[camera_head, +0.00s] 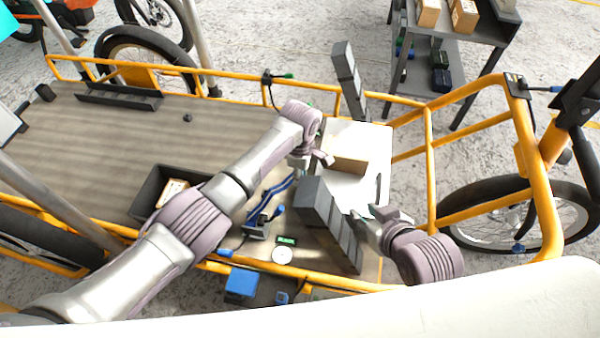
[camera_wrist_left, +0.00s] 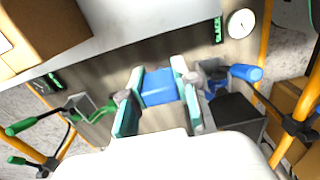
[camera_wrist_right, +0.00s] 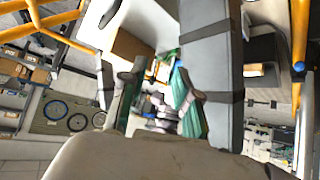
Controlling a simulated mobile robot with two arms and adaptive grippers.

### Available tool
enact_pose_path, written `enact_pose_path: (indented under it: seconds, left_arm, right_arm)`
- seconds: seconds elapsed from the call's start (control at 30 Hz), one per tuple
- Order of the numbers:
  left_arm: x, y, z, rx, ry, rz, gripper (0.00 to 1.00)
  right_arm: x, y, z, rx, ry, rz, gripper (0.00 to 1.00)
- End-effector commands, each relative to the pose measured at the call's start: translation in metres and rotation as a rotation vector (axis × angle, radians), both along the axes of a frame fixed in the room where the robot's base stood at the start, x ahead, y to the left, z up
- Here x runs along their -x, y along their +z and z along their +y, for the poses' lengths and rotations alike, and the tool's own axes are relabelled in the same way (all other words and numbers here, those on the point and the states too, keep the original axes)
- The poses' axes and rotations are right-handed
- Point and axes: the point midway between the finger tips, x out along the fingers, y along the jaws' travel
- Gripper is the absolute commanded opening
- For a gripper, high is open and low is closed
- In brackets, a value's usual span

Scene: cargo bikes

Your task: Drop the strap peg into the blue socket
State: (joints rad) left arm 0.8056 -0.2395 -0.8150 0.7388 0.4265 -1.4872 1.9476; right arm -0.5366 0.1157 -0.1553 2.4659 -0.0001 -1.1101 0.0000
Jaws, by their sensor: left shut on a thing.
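My left gripper (camera_head: 312,160) is at the near-left edge of the white box on the cargo bed. In the left wrist view its fingers (camera_wrist_left: 158,98) are shut on a blue block-like piece (camera_wrist_left: 160,86), which seems to be the strap peg. A blue strap (camera_head: 274,196) runs below that gripper toward a dark bracket (camera_head: 256,230). A blue handle (camera_wrist_left: 246,73) sits on a bracket by the rail; I cannot tell which part is the blue socket. My right gripper (camera_head: 368,224) is beside the grey segmented bar (camera_head: 328,220); its fingers (camera_wrist_right: 155,105) are apart and empty.
The white box (camera_head: 350,138) carries a cardboard box (camera_head: 350,165). Another grey bar (camera_head: 349,82) stands behind. A dark bin (camera_head: 150,190), a round gauge (camera_head: 282,256) and orange rails (camera_head: 430,150) crowd the bed. The bed's far left is mostly clear.

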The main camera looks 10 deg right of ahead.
Motion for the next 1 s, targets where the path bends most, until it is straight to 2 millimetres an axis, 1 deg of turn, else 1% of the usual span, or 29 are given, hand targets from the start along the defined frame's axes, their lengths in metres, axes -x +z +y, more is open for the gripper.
enact_pose_path:
  seconds: [0.5,0.7,1.0]
  left_arm:
    - [0.0,0.004,0.0,0.0,0.0,0.0,0.0]
    - [0.0,0.004,0.0,0.0,0.0,0.0,0.0]
    - [0.0,0.004,0.0,0.0,0.0,0.0,0.0]
  right_arm:
    - [0.019,-0.012,-0.007,0.024,-0.008,0.11,0.31]
    - [0.022,-0.014,-0.009,0.03,-0.009,0.129,0.31]
    - [0.021,-0.013,-0.009,0.03,-0.01,0.124,0.31]
